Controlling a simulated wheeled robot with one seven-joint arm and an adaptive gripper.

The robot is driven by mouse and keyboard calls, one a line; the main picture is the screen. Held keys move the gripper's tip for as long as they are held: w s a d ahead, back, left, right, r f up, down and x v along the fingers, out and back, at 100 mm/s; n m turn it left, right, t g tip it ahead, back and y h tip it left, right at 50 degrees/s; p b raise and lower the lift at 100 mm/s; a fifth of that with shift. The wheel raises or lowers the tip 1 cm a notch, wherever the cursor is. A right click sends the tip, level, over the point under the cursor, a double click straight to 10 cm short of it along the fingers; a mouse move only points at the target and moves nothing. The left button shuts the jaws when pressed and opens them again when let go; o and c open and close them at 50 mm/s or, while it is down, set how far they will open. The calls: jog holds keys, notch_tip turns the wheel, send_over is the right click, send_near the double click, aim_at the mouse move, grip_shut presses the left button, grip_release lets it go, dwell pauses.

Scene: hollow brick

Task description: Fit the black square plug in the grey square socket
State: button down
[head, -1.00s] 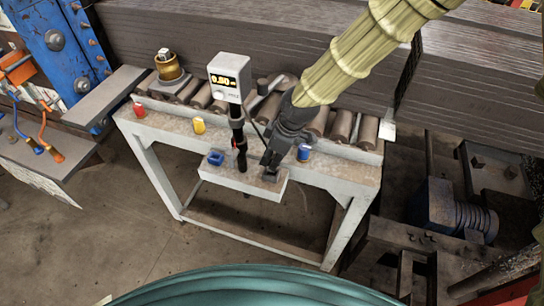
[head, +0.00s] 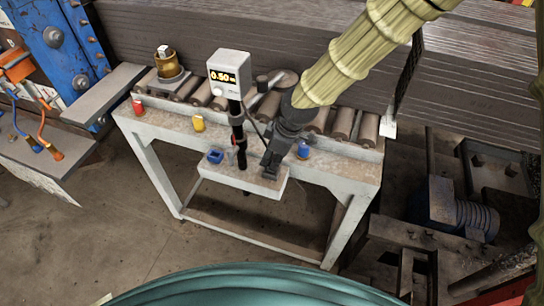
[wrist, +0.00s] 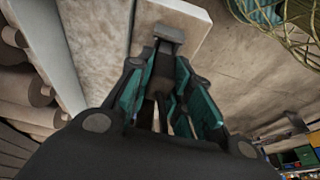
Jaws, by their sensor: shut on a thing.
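My gripper (head: 270,172) points down over the right part of the pale front shelf (head: 228,177). Its teal-lined fingers (wrist: 165,50) show in the wrist view, closed in towards their tips. A small dark grey square-ended piece (wrist: 169,32) sits at the fingertips, over the pale shelf surface. It looks like the plug, though in this light it is more grey than black. In the head view the gripper hides most of it. I cannot make out the grey socket; whether the piece touches the shelf is unclear.
A meter (head: 229,73) on a dark post stands left of my gripper. A blue square ring (head: 215,157) lies on the shelf's left end. Red (head: 138,108), yellow (head: 198,123) and blue (head: 303,149) small items line the bench. Rollers (head: 341,122) lie behind.

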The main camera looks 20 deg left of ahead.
jog(key=shift+f, duration=0.6)
jog(key=c, duration=1.2)
grip_release()
jog(key=shift+r, duration=0.1)
jog(key=v, duration=1.1)
jog(key=shift+r, duration=0.4)
jog(key=shift+d, duration=0.2)
